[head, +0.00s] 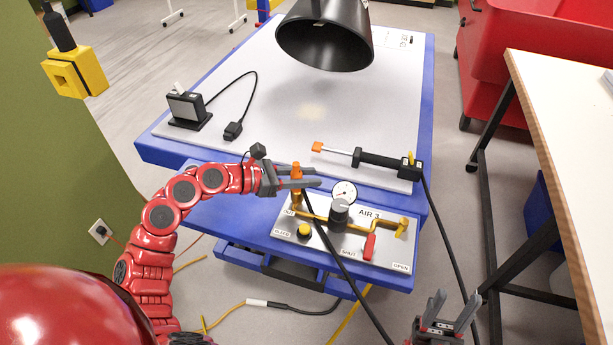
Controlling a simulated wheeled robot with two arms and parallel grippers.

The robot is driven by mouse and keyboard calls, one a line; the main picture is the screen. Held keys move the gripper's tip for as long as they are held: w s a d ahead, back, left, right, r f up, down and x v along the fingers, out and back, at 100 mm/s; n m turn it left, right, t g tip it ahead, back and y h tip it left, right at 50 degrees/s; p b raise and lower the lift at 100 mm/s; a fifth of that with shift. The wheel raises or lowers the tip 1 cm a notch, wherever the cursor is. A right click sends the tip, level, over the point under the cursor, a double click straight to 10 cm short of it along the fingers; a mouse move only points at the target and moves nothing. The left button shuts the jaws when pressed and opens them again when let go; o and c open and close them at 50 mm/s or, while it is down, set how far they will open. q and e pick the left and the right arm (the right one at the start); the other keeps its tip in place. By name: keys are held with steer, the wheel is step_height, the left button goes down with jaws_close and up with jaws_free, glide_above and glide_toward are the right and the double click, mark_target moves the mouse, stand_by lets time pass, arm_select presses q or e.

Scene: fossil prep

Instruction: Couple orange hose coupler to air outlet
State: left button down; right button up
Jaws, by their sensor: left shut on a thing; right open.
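The orange hose coupler (296,170) is upright between the fingers of my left gripper (299,184), which is shut on it. It is at the left end of the air panel (345,258), above or at a brass fitting (295,197); I cannot tell whether the two are joined. A black hose (340,265) runs from this spot down across the panel. The panel, marked AIR 3, carries a gauge (344,191), a black knob (339,211), a yellow button (304,231) and a red lever (369,246). My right gripper (451,306) is open and empty at the bottom right.
A black hand tool (383,163) with an orange tip lies on the table (300,110) behind the panel. A black lamp shade (326,35) hangs over the table. A small black device (187,108) with a cable stands at left. A wooden-edged bench (570,130) stands at right.

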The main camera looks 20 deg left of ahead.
arm_select(q)
steer(key=shift+b, duration=0.65)
stand_by(0.8)
steer(key=c, duration=0.5)
jaws_free()
steer(key=b+v, duration=0.1)
steer(key=v, duration=0.6)
steer(key=shift+b, duration=0.4)
steer(key=shift+a, duration=0.1)
